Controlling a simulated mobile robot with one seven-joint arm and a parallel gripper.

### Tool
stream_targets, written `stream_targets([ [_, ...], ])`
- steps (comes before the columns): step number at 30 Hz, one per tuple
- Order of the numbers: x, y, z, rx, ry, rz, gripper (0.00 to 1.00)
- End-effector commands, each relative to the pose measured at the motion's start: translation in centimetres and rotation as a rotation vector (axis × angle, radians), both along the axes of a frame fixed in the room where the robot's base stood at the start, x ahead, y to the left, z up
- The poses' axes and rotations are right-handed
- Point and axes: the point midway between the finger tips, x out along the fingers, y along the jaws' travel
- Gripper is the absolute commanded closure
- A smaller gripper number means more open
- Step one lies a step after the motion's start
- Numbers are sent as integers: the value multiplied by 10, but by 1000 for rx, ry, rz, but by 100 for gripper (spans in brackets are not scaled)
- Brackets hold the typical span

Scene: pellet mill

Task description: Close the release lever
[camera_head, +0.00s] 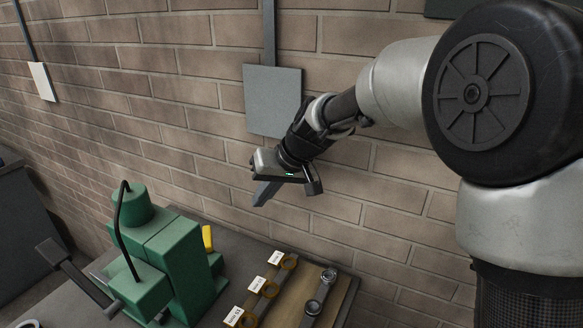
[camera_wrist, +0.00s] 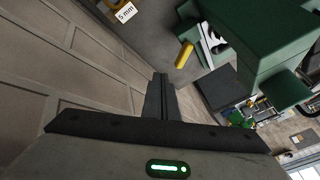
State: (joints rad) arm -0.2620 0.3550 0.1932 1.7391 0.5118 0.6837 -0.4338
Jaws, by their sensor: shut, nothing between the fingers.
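The green pellet mill (camera_head: 170,250) stands on the bench at the lower left of the head view. A yellow grip (camera_head: 207,238) sticks up at its right side; it may be the release lever. In the wrist view the yellow grip (camera_wrist: 184,55) is tilted, beside a pale metal part of the green mill (camera_wrist: 270,45). My gripper (camera_head: 261,197) is shut and empty, in the air above and to the right of the mill, near the wall. Its fingers (camera_wrist: 160,80) are together and apart from the yellow grip. The base of the grip is hidden in the head view.
A dark arm with a block end (camera_head: 65,265) juts from the mill's left side. The brick wall (camera_head: 370,200) is close behind my gripper. A grey box (camera_head: 272,100) hangs on it.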

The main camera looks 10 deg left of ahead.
Motion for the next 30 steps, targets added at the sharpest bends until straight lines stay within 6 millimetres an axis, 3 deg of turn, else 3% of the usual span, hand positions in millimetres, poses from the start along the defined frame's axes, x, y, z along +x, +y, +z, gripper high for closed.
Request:
stream_targets([
  [1, 6, 23, -25, 24, 19, 24, 100],
  [6, 17, 65, -58, 76, 40, 59, 100],
  [14, 21, 87, -81, 90, 48, 69, 100],
  [24, 28, 121, -129, 88, 48, 68, 100],
  [30, 31, 132, -144, 90, 47, 67, 100],
])
